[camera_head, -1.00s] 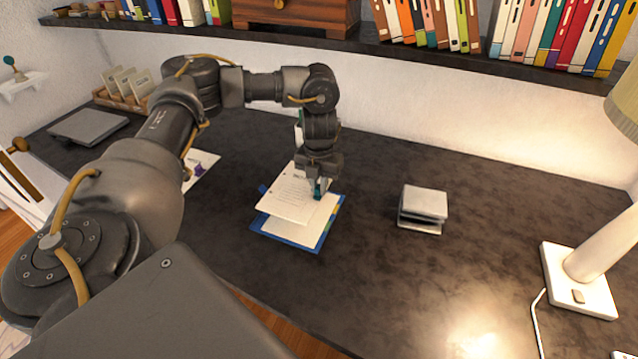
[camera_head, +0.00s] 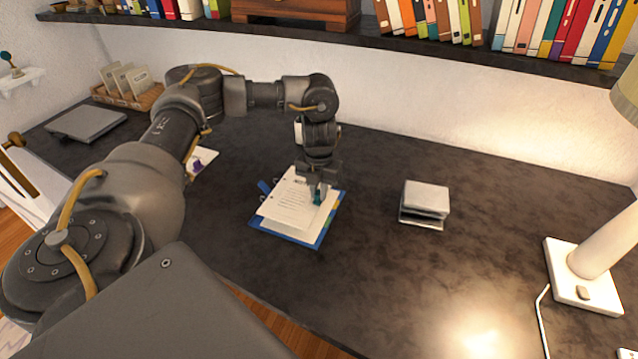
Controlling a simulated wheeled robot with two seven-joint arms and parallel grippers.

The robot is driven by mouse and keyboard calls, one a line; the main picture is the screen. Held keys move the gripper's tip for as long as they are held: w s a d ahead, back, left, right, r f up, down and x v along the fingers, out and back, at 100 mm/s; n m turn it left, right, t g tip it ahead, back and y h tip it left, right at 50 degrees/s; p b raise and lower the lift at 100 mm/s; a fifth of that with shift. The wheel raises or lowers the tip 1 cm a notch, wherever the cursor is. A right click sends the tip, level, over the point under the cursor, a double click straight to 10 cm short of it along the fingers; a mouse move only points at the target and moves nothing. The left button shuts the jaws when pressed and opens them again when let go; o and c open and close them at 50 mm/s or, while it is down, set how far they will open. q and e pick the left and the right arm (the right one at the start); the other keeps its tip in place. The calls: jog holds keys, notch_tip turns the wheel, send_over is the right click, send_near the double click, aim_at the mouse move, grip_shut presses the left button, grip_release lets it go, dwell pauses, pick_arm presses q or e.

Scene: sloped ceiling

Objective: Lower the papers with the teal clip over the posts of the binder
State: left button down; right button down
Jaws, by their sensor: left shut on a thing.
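The papers (camera_head: 287,208) are white printed sheets with a teal clip (camera_head: 317,197) at their right edge. My left gripper (camera_head: 317,192) is shut at the teal clip and holds the papers from above. The papers lie over or just above the open blue binder (camera_head: 313,238), nearly lined up with it; I cannot tell if they touch it. The binder's posts show only as small marks near the papers' upper left edge, and I cannot tell whether they pass through the holes. My right gripper is not in view.
A grey stacked block (camera_head: 425,200) stands to the right of the binder. A white sheet with a purple mark (camera_head: 201,163) lies to the left. A white lamp (camera_head: 585,275) stands at the far right. The dark desk (camera_head: 400,280) is clear in front.

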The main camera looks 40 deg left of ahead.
aim_at(319, 202)
pick_arm(q)
jog(key=shift+f+b, duration=1.05)
jog(key=shift+f, duration=1.15)
jog(key=shift+f, duration=0.1)
jog(key=c, duration=1.3)
grip_release()
jog(key=shift+c, duration=0.2)
notch_tip(319, 202, up, 11)
jog(key=shift+f+p, duration=0.1)
jog(key=shift+p, duration=0.6)
